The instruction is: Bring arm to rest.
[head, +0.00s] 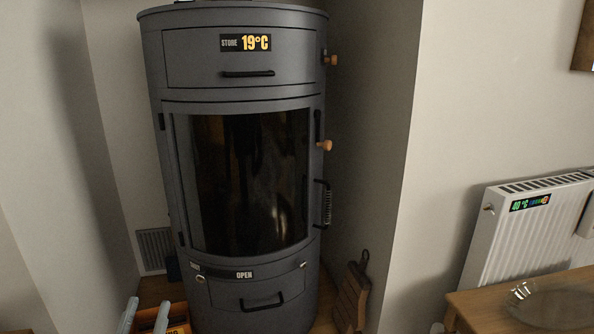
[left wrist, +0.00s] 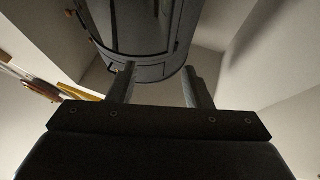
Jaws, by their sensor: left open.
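My left gripper (head: 145,312) shows at the bottom left edge of the head view, only its two pale grey-blue fingertips in frame. In the left wrist view its two fingers (left wrist: 160,88) stand well apart with nothing between them. It is open and empty, in front of the lower left of the dark grey stove (head: 240,90). The rest of the left arm is out of the head view. My right gripper shows in neither view.
The stove also shows in the left wrist view (left wrist: 140,25). An orange-and-dark object (head: 178,318) lies beside the left fingertips. A wooden board (head: 351,298) leans right of the stove. A white radiator (head: 520,230) and a wooden table (head: 480,308) with a glass dish (head: 550,303) are at right.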

